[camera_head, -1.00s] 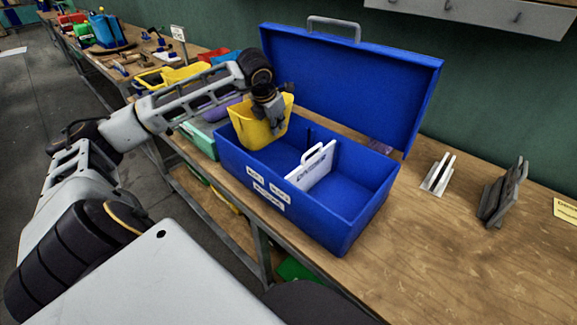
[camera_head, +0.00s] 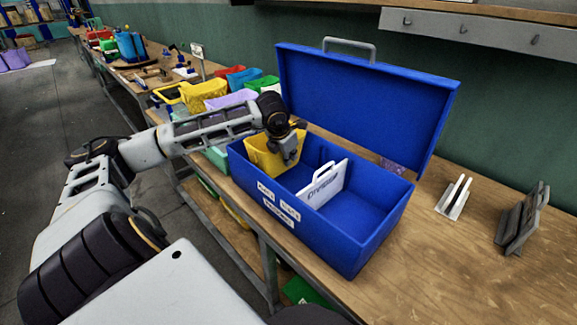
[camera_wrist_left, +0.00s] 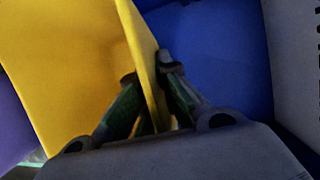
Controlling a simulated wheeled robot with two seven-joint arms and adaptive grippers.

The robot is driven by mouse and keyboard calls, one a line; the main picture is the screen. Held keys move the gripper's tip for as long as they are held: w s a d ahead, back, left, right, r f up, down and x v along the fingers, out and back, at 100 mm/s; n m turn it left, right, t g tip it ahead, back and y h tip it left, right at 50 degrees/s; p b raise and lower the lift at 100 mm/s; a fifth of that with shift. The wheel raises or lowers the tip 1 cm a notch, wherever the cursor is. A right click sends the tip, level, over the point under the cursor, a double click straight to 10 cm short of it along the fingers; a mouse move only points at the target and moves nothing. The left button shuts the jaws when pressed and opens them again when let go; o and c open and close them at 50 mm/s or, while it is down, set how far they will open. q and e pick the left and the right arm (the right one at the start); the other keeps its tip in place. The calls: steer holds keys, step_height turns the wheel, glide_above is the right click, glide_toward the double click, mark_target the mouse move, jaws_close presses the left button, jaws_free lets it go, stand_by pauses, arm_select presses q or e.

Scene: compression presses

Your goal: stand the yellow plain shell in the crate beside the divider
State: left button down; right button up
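The yellow plain shell (camera_head: 262,158) is an open-topped bin, upright and partly lowered into the left compartment of the blue crate (camera_head: 335,250). My left gripper (camera_head: 289,152) is shut on the shell's wall near its right side. In the left wrist view the two fingers (camera_wrist_left: 152,100) pinch the wall of the yellow shell (camera_wrist_left: 65,70) from both sides. The white divider (camera_head: 326,184) stands upright across the middle of the crate, right of the shell. The shell's base is hidden behind the crate's front wall. My right gripper is not in view.
The crate's blue lid (camera_head: 365,105) stands open at the back. The crate's right compartment is empty. Several coloured bins, one of them yellow (camera_head: 203,95), stand on the bench to the left. A white slotted holder (camera_head: 454,198) and a grey stand (camera_head: 522,220) are to the right.

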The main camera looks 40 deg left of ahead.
arm_select(q)
step_height(320, 180, down, 2)
steer(key=shift+f, duration=0.85)
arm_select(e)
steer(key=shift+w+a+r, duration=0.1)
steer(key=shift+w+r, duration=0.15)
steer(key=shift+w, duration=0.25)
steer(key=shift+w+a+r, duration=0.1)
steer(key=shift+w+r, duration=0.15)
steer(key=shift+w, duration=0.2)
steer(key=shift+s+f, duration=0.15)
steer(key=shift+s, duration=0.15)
arm_select(q)
steer(key=shift+f, duration=0.1)
steer(key=c, duration=1.6)
jaws_free()
steer(key=shift+c, duration=0.2)
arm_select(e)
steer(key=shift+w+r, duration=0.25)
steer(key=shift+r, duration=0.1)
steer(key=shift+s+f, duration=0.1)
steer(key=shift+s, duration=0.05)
